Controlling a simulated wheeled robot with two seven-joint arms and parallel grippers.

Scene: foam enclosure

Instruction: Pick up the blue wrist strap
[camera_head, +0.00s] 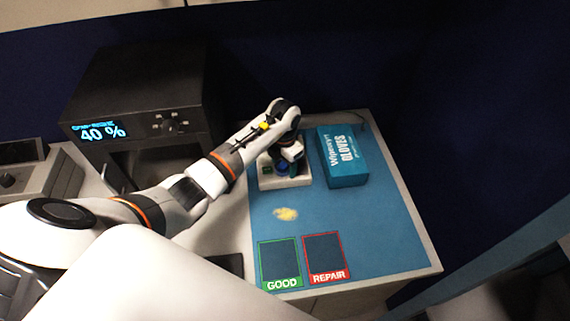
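A small dark blue coiled item (282,168), which looks like the blue wrist strap, lies in a shallow white tray (298,182) at the back left of the blue mat. My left arm reaches in from the left, and its gripper (289,169) points down over the tray at the blue item. The gripper and wrist hide part of the item. The fingertips are too small and dark to show whether they are apart or touching the item. My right gripper is not in view.
A teal glove box (344,157) stands just right of the tray. A yellowish patch (285,214) lies on the blue mat (370,225). Green GOOD (281,263) and red REPAIR (325,257) frames are at the front. A black machine (145,95) showing 40 % stands left. The mat's right side is clear.

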